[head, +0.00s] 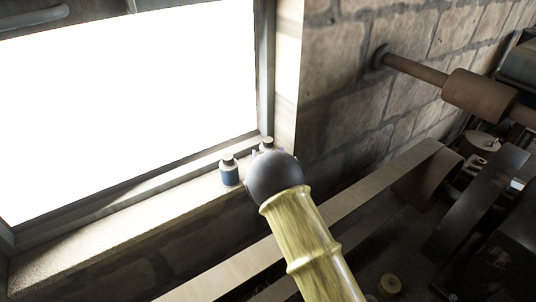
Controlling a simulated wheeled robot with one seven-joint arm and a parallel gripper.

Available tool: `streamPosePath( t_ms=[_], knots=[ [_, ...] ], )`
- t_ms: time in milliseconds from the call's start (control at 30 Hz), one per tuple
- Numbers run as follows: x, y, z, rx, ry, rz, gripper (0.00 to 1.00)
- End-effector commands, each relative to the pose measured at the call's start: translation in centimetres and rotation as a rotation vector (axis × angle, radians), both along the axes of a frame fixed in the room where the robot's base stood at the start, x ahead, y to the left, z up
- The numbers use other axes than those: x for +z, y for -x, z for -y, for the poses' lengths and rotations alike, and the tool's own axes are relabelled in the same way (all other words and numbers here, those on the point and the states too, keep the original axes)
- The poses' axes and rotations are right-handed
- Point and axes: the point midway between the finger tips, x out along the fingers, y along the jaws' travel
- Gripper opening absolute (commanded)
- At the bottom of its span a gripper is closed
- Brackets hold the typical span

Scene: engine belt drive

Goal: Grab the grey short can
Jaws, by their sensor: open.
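A small can (229,171) with a blue body and a pale grey top stands upright on the window sill. A second small container (267,144) stands farther along the sill near the window corner. Only its pale top shows, and the rest is hidden behind my arm's end. I cannot tell for sure which one is the grey short can. My gripper (268,153) is at the sill, just right of the blue can and in front of the second container. It is open, but my round dark wrist hides most of its fingers, so contact cannot be seen.
The bright window (125,105) and its frame border the sill (110,245), which is clear to the left. A brick wall (345,75) rises at right. A rusty shaft with a drum (478,94), wide belts (345,195) and dark machinery fill the right side.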

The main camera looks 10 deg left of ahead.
Motion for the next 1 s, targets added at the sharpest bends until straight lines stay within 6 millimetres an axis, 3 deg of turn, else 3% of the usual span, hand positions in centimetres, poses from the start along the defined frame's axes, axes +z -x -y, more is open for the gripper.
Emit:
streamPosePath(
  t_ms=[300, 833, 867, 1000],
  knots=[
    [0.0, -2.9, -1.2, 0.000, -0.001, 0.000, 0.77],
    [-0.1, -3.0, -1.1, -0.002, -0.001, 0.000, 0.77],
    [-0.1, -3.0, -1.1, -0.002, -0.001, 0.000, 0.75],
    [0.0, -3.0, -1.2, -0.001, -0.001, 0.000, 0.47]
  ],
)
